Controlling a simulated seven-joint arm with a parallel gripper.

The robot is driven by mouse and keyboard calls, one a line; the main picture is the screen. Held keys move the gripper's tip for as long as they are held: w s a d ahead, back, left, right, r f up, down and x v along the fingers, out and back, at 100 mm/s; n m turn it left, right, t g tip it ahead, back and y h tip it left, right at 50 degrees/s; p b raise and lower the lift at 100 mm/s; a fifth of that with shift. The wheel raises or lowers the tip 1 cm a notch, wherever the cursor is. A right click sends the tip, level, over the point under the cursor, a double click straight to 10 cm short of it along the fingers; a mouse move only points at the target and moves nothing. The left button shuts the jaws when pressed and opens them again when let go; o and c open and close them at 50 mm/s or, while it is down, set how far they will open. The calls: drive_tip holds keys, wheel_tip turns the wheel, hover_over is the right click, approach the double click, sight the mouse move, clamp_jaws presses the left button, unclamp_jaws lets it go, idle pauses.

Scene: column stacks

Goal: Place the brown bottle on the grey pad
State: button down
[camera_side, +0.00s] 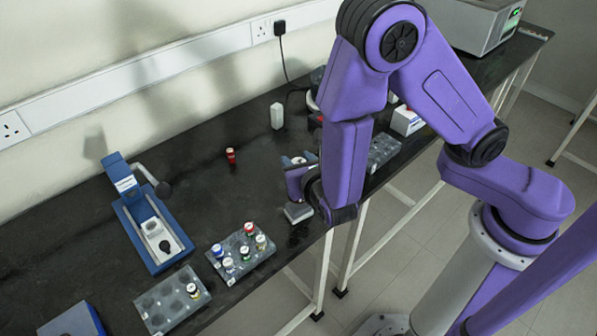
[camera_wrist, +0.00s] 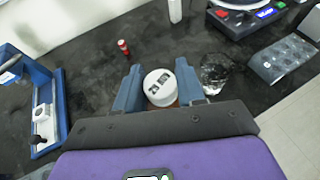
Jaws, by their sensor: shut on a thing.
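My gripper (camera_wrist: 158,86) is shut on a bottle with a white, dark-marked cap (camera_wrist: 159,86). Only a sliver of its brown body shows below the cap in the wrist view. In the side view my gripper (camera_side: 299,161) is over the bench near its front edge, partly behind my purple arm. The bottle is hard to make out there, and I cannot tell if its base touches anything. A small grey pad (camera_side: 298,212) lies near the front edge, below my wrist in the side view. I cannot make out the pad in the wrist view.
A red vial (camera_side: 231,156) and a white block (camera_side: 277,116) stand farther back. A blue device (camera_side: 149,226) is at left. Racks with several capped vials (camera_side: 240,252) line the front edge. A clear crumpled patch (camera_wrist: 216,72) is right of my fingers.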

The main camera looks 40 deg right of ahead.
drive_tip(key=shift+f, duration=1.5)
drive_tip(key=c, duration=0.7)
unclamp_jaws()
drive_tip(key=shift+f, duration=0.15)
